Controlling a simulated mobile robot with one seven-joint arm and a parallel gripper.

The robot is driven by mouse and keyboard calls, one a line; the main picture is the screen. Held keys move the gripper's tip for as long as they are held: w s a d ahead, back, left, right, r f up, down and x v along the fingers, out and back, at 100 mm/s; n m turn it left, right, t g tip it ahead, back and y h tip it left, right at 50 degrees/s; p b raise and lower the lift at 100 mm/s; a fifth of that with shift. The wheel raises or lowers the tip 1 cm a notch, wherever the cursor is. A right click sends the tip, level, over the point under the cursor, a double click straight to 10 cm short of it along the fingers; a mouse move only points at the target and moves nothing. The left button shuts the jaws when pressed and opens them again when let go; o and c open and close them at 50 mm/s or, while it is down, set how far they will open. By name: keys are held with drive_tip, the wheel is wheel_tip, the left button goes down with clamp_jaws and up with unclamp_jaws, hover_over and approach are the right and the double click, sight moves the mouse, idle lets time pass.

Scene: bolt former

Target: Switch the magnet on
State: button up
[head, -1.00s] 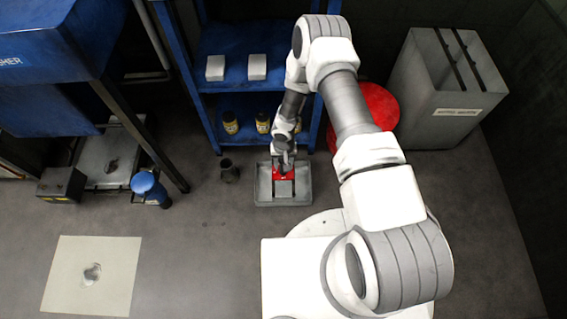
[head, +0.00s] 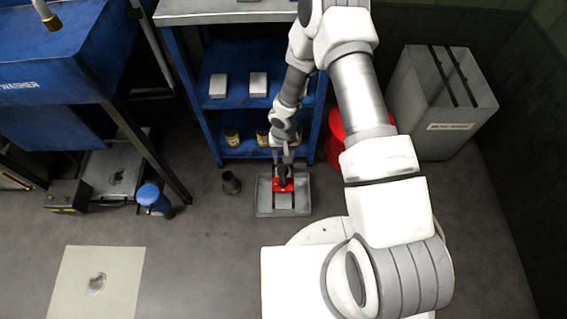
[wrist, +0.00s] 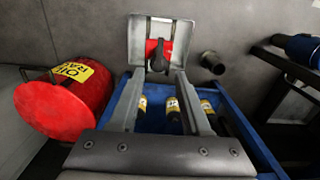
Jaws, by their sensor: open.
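The magnet (head: 287,188) is a red block with a dark handle (head: 283,172) on top. It sits in a shallow grey tray (head: 263,208) on the floor in front of the blue shelf. In the wrist view the magnet (wrist: 152,46) shows red, with its dark handle (wrist: 159,60) in front, inside the tray (wrist: 137,32). My gripper (head: 285,157) is just behind the magnet in the head view. In the wrist view my gripper (wrist: 157,76) is open and empty, its fingertips apart on either side of the handle's line. I cannot tell whether they touch it.
A blue shelf (head: 183,85) with grey blocks and yellow-labelled bottles stands behind the tray. A dark cup (head: 230,182) stands left of the tray. A red oily-rag can (wrist: 62,105) and a grey bin (head: 440,105) stand right of the shelf. The floor at front left is clear around a pale mat (head: 70,285).

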wheel_tip(320, 180, up, 3)
drive_tip(key=shift+f, duration=0.1)
idle(0.6)
